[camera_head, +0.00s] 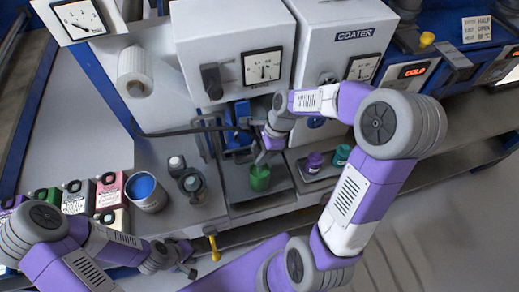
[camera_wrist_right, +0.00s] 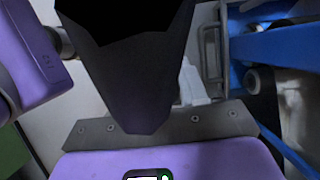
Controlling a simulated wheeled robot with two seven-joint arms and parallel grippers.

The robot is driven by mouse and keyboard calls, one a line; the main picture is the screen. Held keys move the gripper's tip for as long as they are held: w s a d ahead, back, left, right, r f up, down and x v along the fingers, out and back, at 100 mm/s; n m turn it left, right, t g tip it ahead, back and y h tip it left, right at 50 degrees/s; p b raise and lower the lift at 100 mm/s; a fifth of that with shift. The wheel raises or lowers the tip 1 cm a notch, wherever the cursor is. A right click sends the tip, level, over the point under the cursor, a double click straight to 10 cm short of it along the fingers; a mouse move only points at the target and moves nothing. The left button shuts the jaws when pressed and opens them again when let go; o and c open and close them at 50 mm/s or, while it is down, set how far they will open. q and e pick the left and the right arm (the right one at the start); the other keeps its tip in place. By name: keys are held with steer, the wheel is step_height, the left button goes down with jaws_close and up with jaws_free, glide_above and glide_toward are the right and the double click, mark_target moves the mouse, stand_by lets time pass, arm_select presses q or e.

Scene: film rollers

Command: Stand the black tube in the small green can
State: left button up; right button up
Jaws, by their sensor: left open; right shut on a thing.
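The small green can (camera_head: 259,178) stands upright on the dark tray, just below the right gripper. I cannot tell whether the tube's end is inside the can. In the right wrist view a large dark tapered shape blocks the middle. My left gripper (camera_head: 187,262) is open and empty at the lower left, away from the can.
A purple jar (camera_head: 314,162) and a teal jar (camera_head: 342,155) stand right of the tray. Dark bottles (camera_head: 192,184) and a blue-topped can (camera_head: 146,191) stand left. A yellow-topped handle (camera_head: 213,246) is near my left gripper. The coater cabinet (camera_head: 345,45) rises behind.

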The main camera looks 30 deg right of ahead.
steer(key=shift+f+b, duration=1.55)
steer(key=shift+f, duration=1.1)
steer(key=o, duration=1.1)
steer(key=p+v, duration=0.1)
steer(key=v, duration=0.6)
steer(key=shift+s+d+r, duration=0.1)
steer(key=shift+d+r, duration=0.05)
steer(key=shift+r, duration=0.1)
